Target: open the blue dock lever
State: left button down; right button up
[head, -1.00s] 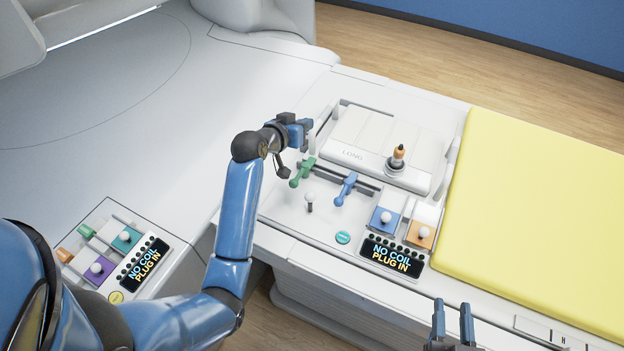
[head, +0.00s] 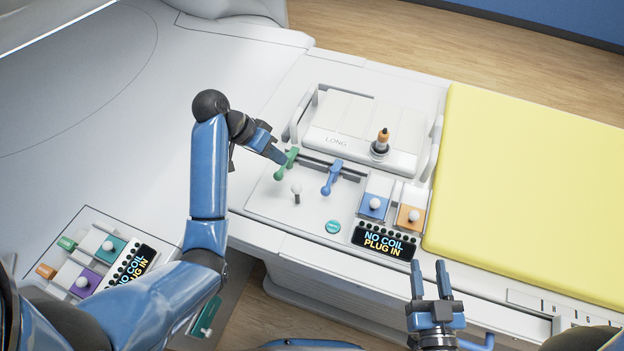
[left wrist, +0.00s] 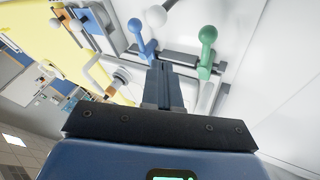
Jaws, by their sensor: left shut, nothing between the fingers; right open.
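The blue dock lever (head: 332,177) stands on the white dock panel, right of the green lever (head: 286,165). In the left wrist view the blue lever (left wrist: 140,38) is at upper middle and the green lever (left wrist: 207,50) is to its right. My left gripper (head: 282,158) is shut and empty, close by the green lever's upper end in the head view. In the left wrist view its fingers (left wrist: 163,72) point between the two levers; I cannot tell whether they touch either. My right gripper (head: 431,268) is open and empty in front of the table's near edge.
A white knob (head: 296,190) stands in front of the levers. A raised block marked LONG (head: 345,142), with an orange-tipped plug (head: 382,142), is behind them. Sockets and a display (head: 384,242) lie to the right, by the yellow mat (head: 530,190).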

aim_at(332, 178)
pick_arm(q)
jog(key=shift+w+f, duration=0.1)
jog(key=shift+w, duration=0.05)
jog(key=shift+f, duration=0.1)
jog(key=p+x, duration=0.2)
jog(key=x, duration=0.8)
jog(key=shift+d, duration=0.1)
jog(key=shift+s+d+p, duration=0.65)
jog(key=shift+d, duration=0.3)
jog(key=shift+s+d+f, duration=0.25)
jog(key=shift+s+d, duration=0.15)
jog(key=shift+d, duration=0.3)
